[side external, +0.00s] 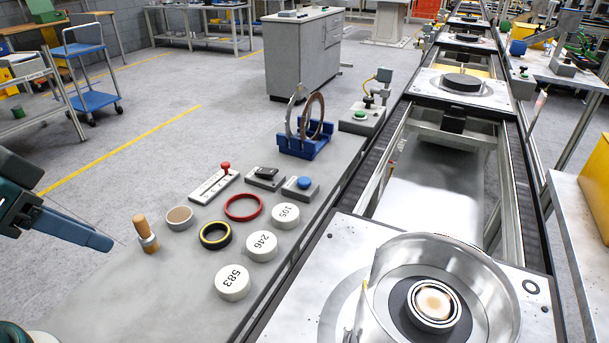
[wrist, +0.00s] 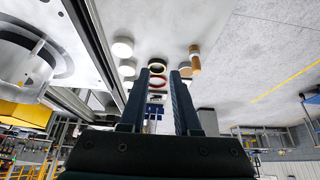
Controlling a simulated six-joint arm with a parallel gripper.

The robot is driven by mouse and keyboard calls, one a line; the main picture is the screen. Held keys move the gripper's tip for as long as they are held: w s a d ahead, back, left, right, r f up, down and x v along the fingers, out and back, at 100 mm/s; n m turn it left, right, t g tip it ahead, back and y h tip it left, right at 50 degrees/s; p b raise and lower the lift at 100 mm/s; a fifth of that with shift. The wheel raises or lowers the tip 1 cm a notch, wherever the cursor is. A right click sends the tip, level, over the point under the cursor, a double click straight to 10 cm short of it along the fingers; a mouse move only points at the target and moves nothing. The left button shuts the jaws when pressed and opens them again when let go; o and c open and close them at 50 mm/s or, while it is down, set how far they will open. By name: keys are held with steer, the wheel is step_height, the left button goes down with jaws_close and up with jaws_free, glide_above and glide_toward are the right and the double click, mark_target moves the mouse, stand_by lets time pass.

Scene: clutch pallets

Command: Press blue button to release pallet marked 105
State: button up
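The blue button (side external: 304,183) sits on a small grey box on the grey bench, right of a black rocker switch box (side external: 265,177). A white disc marked 105 (side external: 286,215) lies on the bench just below the button. Nearby lie discs marked 246 (side external: 262,247) and 583 (side external: 232,282). The near pallet (side external: 330,262) on the conveyor carries a metal housing; I see no number on it. My gripper (side external: 105,243) is at the left edge, well left of the button. In the wrist view, its two fingers (wrist: 164,74) are apart with nothing held between them. I cannot make out the button there.
On the bench stand a wooden-handled tool (side external: 146,234), a cup (side external: 180,217), a yellow-black ring (side external: 215,235), a red ring (side external: 243,207), a red-knobbed slider (side external: 214,186), a blue ring stand (side external: 305,143) and a green button box (side external: 361,117). Another pallet (side external: 430,90) is farther along the conveyor.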

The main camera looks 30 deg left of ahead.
jaws_close()
stand_by(1.4)
